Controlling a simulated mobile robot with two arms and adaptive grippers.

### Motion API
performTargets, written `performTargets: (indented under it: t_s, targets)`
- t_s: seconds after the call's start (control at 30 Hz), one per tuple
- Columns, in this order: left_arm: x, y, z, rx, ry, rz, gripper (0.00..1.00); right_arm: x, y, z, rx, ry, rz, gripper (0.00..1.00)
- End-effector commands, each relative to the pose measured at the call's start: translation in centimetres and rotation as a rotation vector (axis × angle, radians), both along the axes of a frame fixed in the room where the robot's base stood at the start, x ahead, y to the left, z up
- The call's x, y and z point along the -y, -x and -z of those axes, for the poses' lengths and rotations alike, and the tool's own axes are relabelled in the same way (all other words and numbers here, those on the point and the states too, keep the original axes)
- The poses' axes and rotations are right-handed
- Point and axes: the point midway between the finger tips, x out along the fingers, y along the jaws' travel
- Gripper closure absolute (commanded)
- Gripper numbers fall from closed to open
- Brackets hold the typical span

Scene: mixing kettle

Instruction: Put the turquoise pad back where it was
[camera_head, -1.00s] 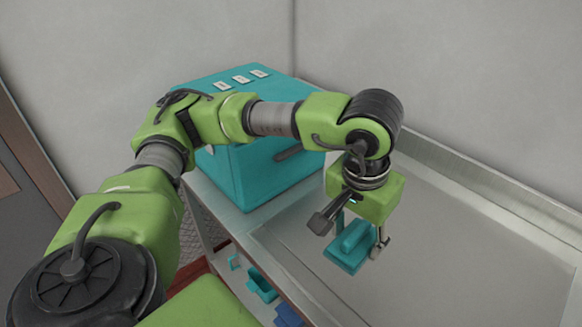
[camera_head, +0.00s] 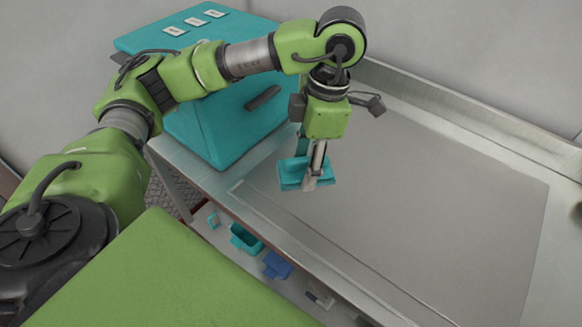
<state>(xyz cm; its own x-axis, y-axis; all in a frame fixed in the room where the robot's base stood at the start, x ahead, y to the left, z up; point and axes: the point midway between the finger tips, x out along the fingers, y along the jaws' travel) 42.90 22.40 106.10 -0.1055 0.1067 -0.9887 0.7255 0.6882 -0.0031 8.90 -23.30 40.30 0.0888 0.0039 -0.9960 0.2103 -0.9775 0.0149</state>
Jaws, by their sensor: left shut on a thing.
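The turquoise pad (camera_head: 291,174) is a flat block with a raised grip on top. My left gripper (camera_head: 315,173) is shut on the pad's grip and points down. The pad is over the left part of the grey metal worktop (camera_head: 420,200), near its front-left edge. I cannot tell whether the pad touches the worktop or hangs just above it. One finger covers part of the pad. My right gripper is not in view.
A turquoise box (camera_head: 215,125) with a dark handle and white labels stands at the worktop's left end. A lower shelf below holds a turquoise bin (camera_head: 244,239) and a blue item (camera_head: 277,265). A raised rim runs along the wall. The worktop's middle is clear.

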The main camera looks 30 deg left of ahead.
Motion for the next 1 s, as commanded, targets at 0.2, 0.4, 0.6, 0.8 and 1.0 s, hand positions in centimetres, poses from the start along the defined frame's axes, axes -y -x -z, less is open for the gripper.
performTargets:
  t_s: [0.2, 0.4, 0.6, 0.8, 1.0]
  targets:
    - [-0.4, 0.1, 0.6, -0.002, 0.000, -0.291, 0.72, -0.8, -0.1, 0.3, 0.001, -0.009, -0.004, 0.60]
    - [-1.9, -1.4, 1.5, -0.004, -0.001, -0.352, 0.72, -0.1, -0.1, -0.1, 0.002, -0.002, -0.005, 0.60]
    - [-5.3, -4.9, 3.7, -0.006, 0.000, -0.351, 0.72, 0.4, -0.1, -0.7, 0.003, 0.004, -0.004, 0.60]
    - [-8.1, -7.6, 7.1, -0.007, -0.002, -0.346, 0.72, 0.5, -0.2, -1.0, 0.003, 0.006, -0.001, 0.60]
    - [-9.5, -9.3, 9.4, -0.002, 0.000, -0.343, 0.72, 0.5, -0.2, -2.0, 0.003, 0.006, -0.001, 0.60]
